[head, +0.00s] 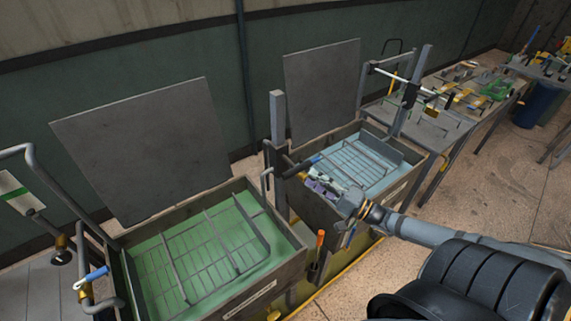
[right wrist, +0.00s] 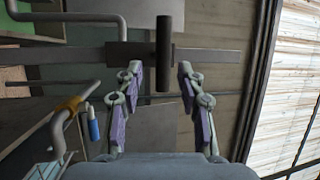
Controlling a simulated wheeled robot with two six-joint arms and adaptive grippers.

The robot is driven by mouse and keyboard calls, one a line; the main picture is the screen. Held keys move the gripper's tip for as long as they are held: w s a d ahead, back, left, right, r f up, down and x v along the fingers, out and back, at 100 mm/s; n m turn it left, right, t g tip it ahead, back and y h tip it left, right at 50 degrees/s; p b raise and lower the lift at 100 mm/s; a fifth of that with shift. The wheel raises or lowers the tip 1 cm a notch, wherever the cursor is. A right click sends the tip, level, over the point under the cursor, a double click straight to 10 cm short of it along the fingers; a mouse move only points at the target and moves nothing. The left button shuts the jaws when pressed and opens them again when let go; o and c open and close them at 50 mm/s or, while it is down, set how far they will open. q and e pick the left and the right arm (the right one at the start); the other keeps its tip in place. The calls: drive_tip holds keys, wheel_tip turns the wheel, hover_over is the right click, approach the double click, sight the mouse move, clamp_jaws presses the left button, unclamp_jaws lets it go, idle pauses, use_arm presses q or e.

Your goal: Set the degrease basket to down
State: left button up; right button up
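Two tanks each hold a wire basket. The left basket (head: 205,250) lies in green liquid, and the right basket (head: 365,160) lies in bluish liquid. I cannot read which is the degrease one. A grey post with a dark sliding bracket (head: 278,150) stands between the tanks. A dark round handle (right wrist: 164,52) sticks out ahead of my right gripper in the right wrist view. My right gripper (head: 318,180) is at the right tank's near left corner. In the right wrist view its purple-padded fingers (right wrist: 160,85) are apart with nothing between them. My left gripper is not in view.
A blue-gripped lever (head: 97,274) sits at the left tank's left side. Another blue grip (right wrist: 93,126) shows in the right wrist view. Grey lids (head: 148,150) stand upright behind the tanks.

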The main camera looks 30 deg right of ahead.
drive_tip(key=b+x, duration=0.3)
drive_tip(key=x, duration=0.7)
drive_tip(key=shift+a, duration=0.2)
drive_tip(key=shift+w, duration=0.15)
drive_tip(key=shift+c, duration=0.3)
drive_tip(key=c, duration=0.7)
clamp_jaws()
drive_tip(key=shift+f, duration=0.1)
